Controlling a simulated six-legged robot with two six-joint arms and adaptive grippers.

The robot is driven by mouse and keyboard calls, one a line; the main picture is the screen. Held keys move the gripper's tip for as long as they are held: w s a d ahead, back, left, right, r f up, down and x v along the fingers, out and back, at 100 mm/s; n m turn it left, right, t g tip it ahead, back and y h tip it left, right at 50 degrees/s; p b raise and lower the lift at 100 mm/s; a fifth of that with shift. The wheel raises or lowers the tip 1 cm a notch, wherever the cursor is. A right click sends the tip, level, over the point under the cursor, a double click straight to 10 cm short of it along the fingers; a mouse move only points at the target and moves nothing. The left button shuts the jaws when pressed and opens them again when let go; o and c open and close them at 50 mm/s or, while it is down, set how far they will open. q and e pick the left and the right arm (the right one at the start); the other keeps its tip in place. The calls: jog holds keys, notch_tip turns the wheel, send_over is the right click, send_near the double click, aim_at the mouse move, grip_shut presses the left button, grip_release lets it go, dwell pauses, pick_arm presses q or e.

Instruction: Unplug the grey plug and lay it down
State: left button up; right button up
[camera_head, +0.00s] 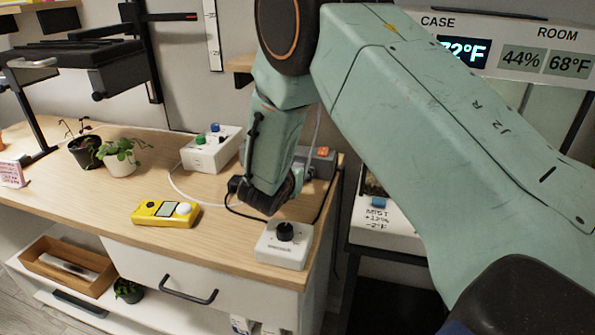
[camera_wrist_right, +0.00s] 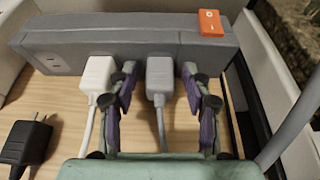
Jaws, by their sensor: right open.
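The grey plug (camera_wrist_right: 160,75) sits in the grey power strip (camera_wrist_right: 75,50), its cord running toward my wrist. My right gripper (camera_wrist_right: 159,84) is open, with one finger on each side of the grey plug; I cannot tell if either touches it. A white plug (camera_wrist_right: 98,76) is in the strip just left of the left finger. In the head view my right gripper (camera_head: 266,194) reaches down to the wooden bench (camera_head: 230,220), in front of the power strip (camera_head: 320,163), and hides the plugs. My left gripper is not in view.
A black plug (camera_wrist_right: 24,142) lies loose on the bench. The strip has an orange switch (camera_wrist_right: 210,22). A white dial box (camera_head: 283,246), a yellow meter (camera_head: 163,212), a white button box (camera_head: 212,150) and potted plants (camera_head: 122,160) stand around.

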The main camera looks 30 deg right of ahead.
dwell(0.3)
grip_shut()
dwell(0.4)
jog(key=shift+a, duration=0.1)
jog(key=shift+s+a, duration=0.6)
jog(key=shift+a, duration=0.15)
jog(key=shift+s, duration=0.1)
jog(key=shift+s+a, duration=0.95)
jog(key=shift+a, duration=0.25)
jog(key=shift+s+a+f+p, duration=0.15)
jog(key=shift+s+a+p, duration=0.05)
jog(key=shift+s+p, duration=0.15)
